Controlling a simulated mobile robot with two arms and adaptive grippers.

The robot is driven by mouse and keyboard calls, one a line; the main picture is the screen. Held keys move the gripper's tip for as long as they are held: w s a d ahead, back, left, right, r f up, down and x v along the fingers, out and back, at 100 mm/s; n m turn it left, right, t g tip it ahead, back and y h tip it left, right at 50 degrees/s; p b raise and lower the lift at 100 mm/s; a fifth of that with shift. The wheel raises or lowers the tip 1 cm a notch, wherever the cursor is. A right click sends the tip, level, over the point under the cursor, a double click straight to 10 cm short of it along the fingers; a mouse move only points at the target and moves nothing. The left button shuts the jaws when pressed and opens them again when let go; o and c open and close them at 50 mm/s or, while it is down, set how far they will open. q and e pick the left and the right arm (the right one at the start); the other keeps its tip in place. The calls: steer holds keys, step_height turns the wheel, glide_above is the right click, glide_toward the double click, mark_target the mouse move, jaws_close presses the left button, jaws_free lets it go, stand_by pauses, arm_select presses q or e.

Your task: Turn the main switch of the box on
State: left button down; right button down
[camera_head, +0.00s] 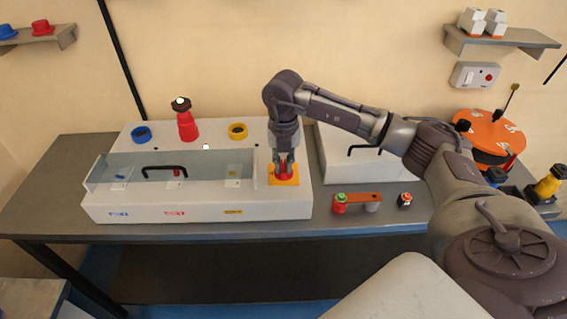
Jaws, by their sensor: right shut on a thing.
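The white box (275,207) sits on the grey table at the left of the head view, with a glass cover (210,171) and its black handle on top. The main switch is a red knob on a yellow plate (284,183) at the box's right end. My right gripper (285,172) points down over the plate and is shut on the red knob. The fingers hide most of the knob, so its angle cannot be told. My left gripper is not in view.
A blue ring (141,134), a red piece with a dark top (187,124) and a yellow ring (237,131) are behind the cover. A second white box (345,175) stands right of my gripper.

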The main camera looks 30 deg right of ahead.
mark_target(283, 165)
steer(key=c, duration=1.2)
jaws_free()
steer(key=shift+o, duration=0.2)
steer(key=shift+r, duration=0.1)
step_height(283, 165, up, 12)
